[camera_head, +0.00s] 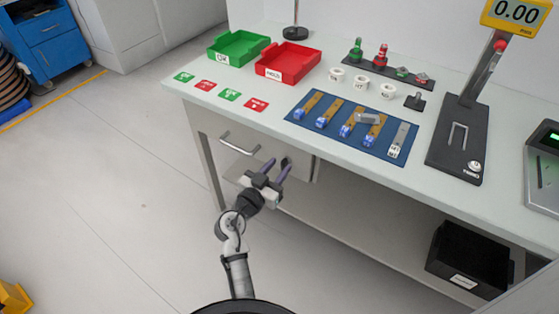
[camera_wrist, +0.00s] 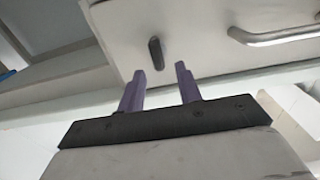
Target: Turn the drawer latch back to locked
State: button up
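The drawer latch (camera_head: 286,163) is a small dark bar on the right part of the pale drawer front (camera_head: 217,153). In the wrist view the latch (camera_wrist: 155,52) stands nearly upright, with its top leaning slightly left. My gripper (camera_head: 276,167) is in front of the drawer, close to the latch. In the wrist view its two purple fingers (camera_wrist: 160,72) are apart with nothing between them. The latch shows just beyond the fingertips, roughly in line with the gap. Contact is not visible. The silver drawer handle (camera_head: 239,144) is left of the latch in the head view.
The white bench top (camera_head: 213,102) above holds a green tray (camera_head: 238,48), a red tray (camera_head: 288,62), a blue mat (camera_head: 296,118) with tools and a black stand (camera_head: 457,140). A black bin (camera_head: 468,262) sits below at right.

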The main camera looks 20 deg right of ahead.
jog(key=shift+x, duration=0.8)
grip_shut()
